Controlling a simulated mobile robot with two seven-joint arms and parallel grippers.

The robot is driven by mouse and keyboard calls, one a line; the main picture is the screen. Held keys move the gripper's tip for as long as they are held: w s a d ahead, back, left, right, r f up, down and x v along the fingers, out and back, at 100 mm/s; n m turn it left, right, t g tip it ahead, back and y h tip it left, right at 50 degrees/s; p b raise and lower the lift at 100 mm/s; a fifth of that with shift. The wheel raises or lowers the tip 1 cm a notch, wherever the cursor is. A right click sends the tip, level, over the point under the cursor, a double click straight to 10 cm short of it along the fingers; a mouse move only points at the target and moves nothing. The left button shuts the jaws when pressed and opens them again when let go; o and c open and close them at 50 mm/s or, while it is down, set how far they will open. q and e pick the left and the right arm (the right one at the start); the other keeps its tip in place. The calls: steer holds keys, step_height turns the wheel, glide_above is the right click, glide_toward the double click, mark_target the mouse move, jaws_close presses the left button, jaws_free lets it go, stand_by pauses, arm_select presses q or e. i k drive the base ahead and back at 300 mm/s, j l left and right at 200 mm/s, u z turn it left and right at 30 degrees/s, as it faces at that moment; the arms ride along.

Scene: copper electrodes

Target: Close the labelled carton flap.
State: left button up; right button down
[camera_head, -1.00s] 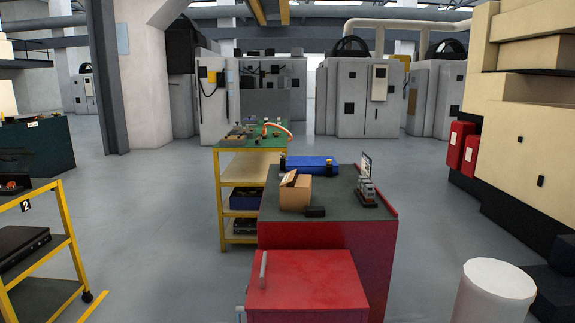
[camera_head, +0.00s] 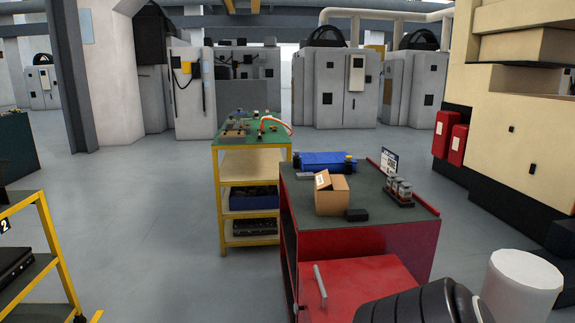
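The brown carton (camera_head: 332,204) stands on the dark top of the red cabinet (camera_head: 375,182), left of its middle. A flap with a white label (camera_head: 322,180) stands up at an angle on the carton's left side, so the carton looks at least partly open. Its inside is too small to make out. A dark, ribbed part of one of my arms shows at the bottom right edge, well short of the carton. Neither gripper shows, and nothing touches the carton.
A small black block (camera_head: 357,215) lies right of the carton. A blue case (camera_head: 327,162) lies behind it. A rack of jars (camera_head: 399,192) and a sign (camera_head: 389,162) stand at right. A yellow-framed shelf (camera_head: 248,181) stands at left. A white cylinder (camera_head: 522,285) stands at front right.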

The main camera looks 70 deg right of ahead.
mark_target(322, 180)
steer(key=i+z, duration=0.2)
steer(key=i, duration=0.35)
steer(key=i+j+z, duration=0.25)
steer(key=i, duration=0.3)
steer(key=i+l+z, duration=0.2)
steer(key=i+z, duration=0.7)
steer(key=i+l+z, duration=0.65)
steer(key=k+j, duration=0.05)
